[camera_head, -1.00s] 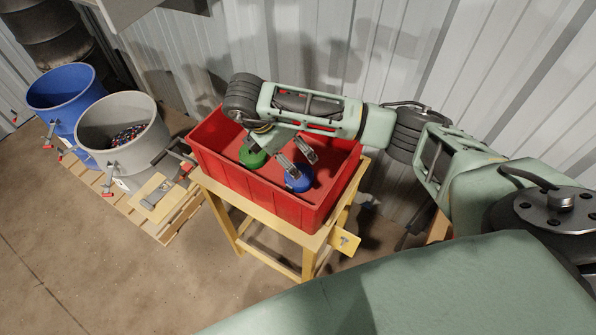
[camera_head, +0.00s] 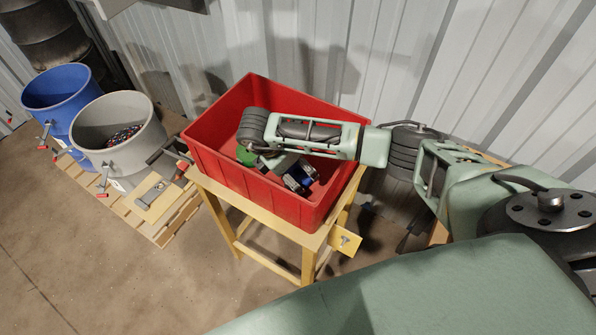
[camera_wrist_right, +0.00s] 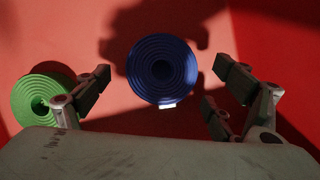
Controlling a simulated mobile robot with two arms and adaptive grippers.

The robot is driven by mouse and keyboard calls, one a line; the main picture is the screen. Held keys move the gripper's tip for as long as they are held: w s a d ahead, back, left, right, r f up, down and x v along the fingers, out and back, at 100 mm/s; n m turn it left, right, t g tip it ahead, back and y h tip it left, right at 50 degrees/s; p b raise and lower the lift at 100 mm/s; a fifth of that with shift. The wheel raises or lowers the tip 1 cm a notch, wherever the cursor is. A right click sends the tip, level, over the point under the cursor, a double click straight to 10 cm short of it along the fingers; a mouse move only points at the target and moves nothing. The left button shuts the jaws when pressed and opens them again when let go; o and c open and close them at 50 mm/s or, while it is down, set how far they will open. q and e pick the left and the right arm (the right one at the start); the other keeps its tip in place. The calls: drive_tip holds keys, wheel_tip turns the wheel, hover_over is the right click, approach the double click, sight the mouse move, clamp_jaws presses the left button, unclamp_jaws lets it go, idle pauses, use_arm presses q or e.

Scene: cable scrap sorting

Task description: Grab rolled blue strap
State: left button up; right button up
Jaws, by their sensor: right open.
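The rolled blue strap (camera_wrist_right: 162,69) lies on the floor of the red crate (camera_head: 265,195). In the head view the strap (camera_head: 309,170) is partly hidden by my right gripper (camera_head: 301,178). That gripper is open and has reached down into the crate. In the right wrist view its fingers (camera_wrist_right: 160,95) stand wide apart, with the strap showing between and slightly beyond them, not gripped. A green roll (camera_wrist_right: 42,98) lies to the left, partly behind the left finger; it also shows in the head view (camera_head: 244,155). My left gripper is not in view.
The crate's high walls surround my right gripper, and it stands on a yellow wooden table (camera_head: 273,242). A grey bin (camera_head: 128,158) and a blue bin (camera_head: 58,95) stand on a pallet at the left. A corrugated metal wall is close behind.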

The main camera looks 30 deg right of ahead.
drive_tip(key=shift+x, duration=0.85)
drive_tip(key=shift+c, duration=0.2)
drive_tip(key=c, duration=1.3)
